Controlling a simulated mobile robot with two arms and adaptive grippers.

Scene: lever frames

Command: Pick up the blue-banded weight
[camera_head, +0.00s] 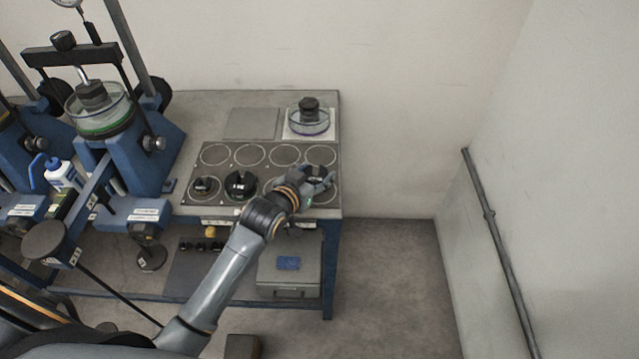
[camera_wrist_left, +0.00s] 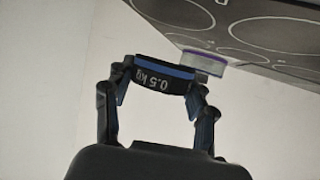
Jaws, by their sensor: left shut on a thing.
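The blue-banded weight (camera_wrist_left: 163,79) is dark, marked "0.5 kg", with a blue stripe along its edge. In the left wrist view it sits between the two fingers of my left gripper (camera_wrist_left: 158,88), which is shut on it. In the head view my left gripper (camera_head: 320,182) is over the right end of the grey board with ring-marked places (camera_head: 265,170). The dark top of the held weight (camera_head: 316,171) shows there, partly hidden by the fingers. I cannot tell how high it is above the board. My right gripper is not in view.
Two other dark weights stand on the board's front row, a small one (camera_head: 205,186) and a larger one (camera_head: 240,184). A glass dish with a dark weight (camera_head: 308,118) stands behind. Blue lever frames (camera_head: 128,150) fill the left. A grey case (camera_head: 289,268) lies below.

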